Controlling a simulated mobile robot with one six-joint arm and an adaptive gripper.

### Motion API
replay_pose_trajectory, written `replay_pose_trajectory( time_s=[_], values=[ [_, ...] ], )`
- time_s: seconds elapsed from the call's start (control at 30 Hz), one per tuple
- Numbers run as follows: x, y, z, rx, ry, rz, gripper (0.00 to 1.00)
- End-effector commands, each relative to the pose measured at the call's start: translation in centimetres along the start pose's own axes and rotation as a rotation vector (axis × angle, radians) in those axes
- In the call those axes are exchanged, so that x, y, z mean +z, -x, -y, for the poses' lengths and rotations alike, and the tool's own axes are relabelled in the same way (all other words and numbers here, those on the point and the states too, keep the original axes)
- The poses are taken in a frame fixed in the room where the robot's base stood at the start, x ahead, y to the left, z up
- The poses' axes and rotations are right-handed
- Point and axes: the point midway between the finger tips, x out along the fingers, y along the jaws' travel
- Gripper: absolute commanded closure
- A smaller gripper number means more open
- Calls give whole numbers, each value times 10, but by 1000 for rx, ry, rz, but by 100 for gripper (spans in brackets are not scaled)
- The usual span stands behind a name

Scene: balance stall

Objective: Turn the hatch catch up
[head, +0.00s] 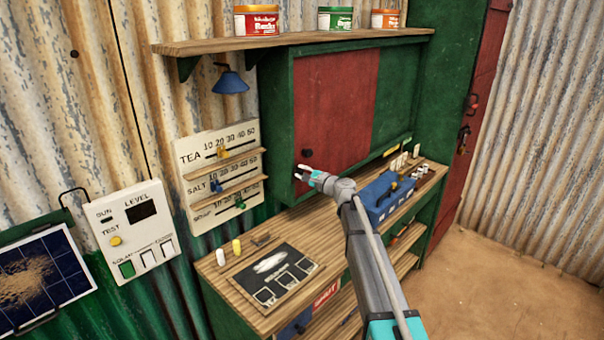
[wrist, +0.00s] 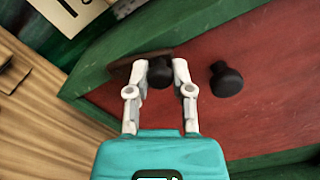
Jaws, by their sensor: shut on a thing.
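The hatch is a red sliding-type panel (head: 335,100) in a green frame above the wooden counter. A black round knob (head: 307,153) sits on its lower left; the same knob shows in the wrist view (wrist: 226,80). My gripper (head: 301,172) is at the hatch's lower left corner, below that knob. In the wrist view my gripper (wrist: 160,76) is shut on the dark knob (wrist: 160,72) of the hatch catch, a brown bar (wrist: 122,61) lying across the green frame edge. The fingers hide part of the catch, and its exact angle is hard to tell.
The wooden counter (head: 225,287) below holds a black board (head: 270,275), small white and yellow pieces, and a blue box (head: 385,195) right of my gripper. A white scale panel (head: 190,150) with shelves stands left. A shelf (head: 290,42) with tins runs above.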

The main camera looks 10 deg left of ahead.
Motion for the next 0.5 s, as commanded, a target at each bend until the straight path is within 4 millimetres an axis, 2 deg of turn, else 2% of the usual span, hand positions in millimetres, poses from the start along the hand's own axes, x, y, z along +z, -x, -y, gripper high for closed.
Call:
replay_pose_trajectory(
  time_s=[0.27, 0.5],
  values=[
    [1, 0, 0, 0, 12, 1, 100],
    [7, 0, -2, 0, 130, 2, 100]
  ],
)
